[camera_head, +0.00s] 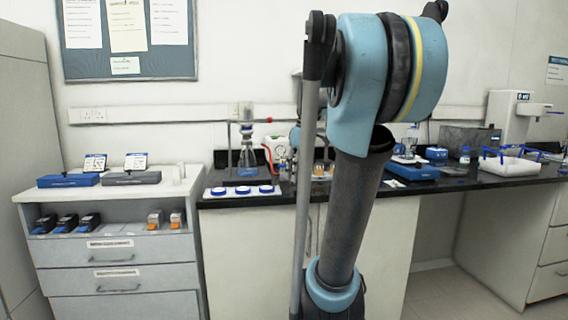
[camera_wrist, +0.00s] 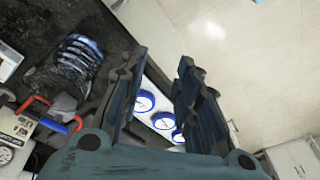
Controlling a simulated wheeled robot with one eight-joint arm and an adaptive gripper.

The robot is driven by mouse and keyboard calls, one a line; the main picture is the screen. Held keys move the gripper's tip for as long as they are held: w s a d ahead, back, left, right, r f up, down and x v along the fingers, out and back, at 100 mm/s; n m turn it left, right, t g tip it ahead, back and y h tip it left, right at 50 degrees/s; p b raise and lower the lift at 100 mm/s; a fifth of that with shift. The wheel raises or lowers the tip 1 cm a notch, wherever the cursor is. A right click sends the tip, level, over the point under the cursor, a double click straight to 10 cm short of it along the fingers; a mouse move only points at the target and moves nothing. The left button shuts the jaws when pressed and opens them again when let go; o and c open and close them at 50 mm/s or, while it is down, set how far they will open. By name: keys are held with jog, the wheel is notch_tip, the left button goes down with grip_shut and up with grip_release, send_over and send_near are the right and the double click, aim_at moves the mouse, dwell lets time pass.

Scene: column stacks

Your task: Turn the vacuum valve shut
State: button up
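The vacuum pump unit (camera_head: 283,153) with a round gauge stands on the dark bench, partly behind my arm, with a red hose (camera_head: 267,154) beside it. In the wrist view the pump unit (camera_wrist: 14,128) is at the lower left, its gauge at the edge. A red curved part (camera_wrist: 33,103) and a blue part (camera_wrist: 66,127) show by it; I cannot tell which is the valve handle or how it is turned. My gripper (camera_wrist: 161,62) is open, with nothing between its fingers, and is right of these parts in the wrist view. My arm mostly hides it in the head view.
A white strip (camera_head: 210,191) with blue-rimmed round dishes (camera_head: 243,190) lies at the bench's front edge; the dishes show beyond my fingers in the wrist view. Blue-based equipment (camera_head: 412,170) stands to the right.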

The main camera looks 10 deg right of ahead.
jog(key=w+d+r+n+y, duration=0.1)
jog(key=w+d+r+n, duration=0.25)
jog(key=w+r, duration=0.7)
jog(key=n+g+y, duration=0.1)
jog(key=n, duration=0.5)
send_near(284, 167)
jog(key=shift+y, duration=0.3)
jog(key=x, duration=0.6)
jog(key=shift+w+a+f, duration=0.3)
jog(key=shift+w+f, duration=0.05)
